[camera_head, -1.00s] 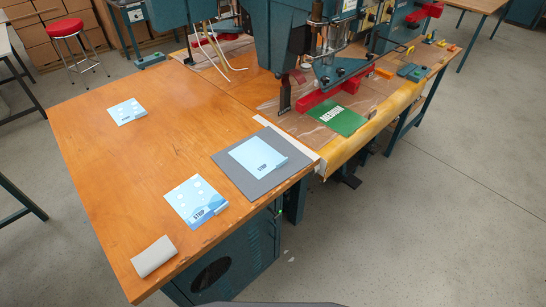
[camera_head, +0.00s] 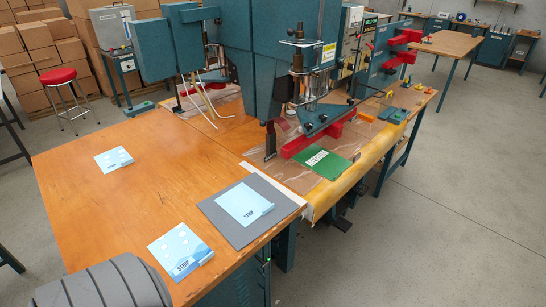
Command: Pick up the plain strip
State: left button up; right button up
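In the head view, a light-blue card marked STRIP (camera_head: 244,203), with no dots showing, lies on a dark grey mat (camera_head: 222,228) near the table's right edge. Another STRIP card (camera_head: 178,251), with pale dots and a wavy blue pattern, lies in front of it. A third pale-blue card with dots (camera_head: 114,159) lies at the far left of the table. All three lie flat and apart. Which one is called the plain strip I cannot tell for sure. Neither gripper shows.
The wooden table (camera_head: 150,195) is clear between the cards; its near left corner is covered. A teal welding machine (camera_head: 250,60) with red parts stands behind. A green card (camera_head: 322,164) lies on its bed, beside a yellow roll edge (camera_head: 350,180). A red stool (camera_head: 58,76) stands back left.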

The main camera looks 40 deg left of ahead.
aim_at(242, 203)
jog(key=u, duration=0.05)
jog(key=i, duration=3.2)
jog(key=u, duration=3.6)
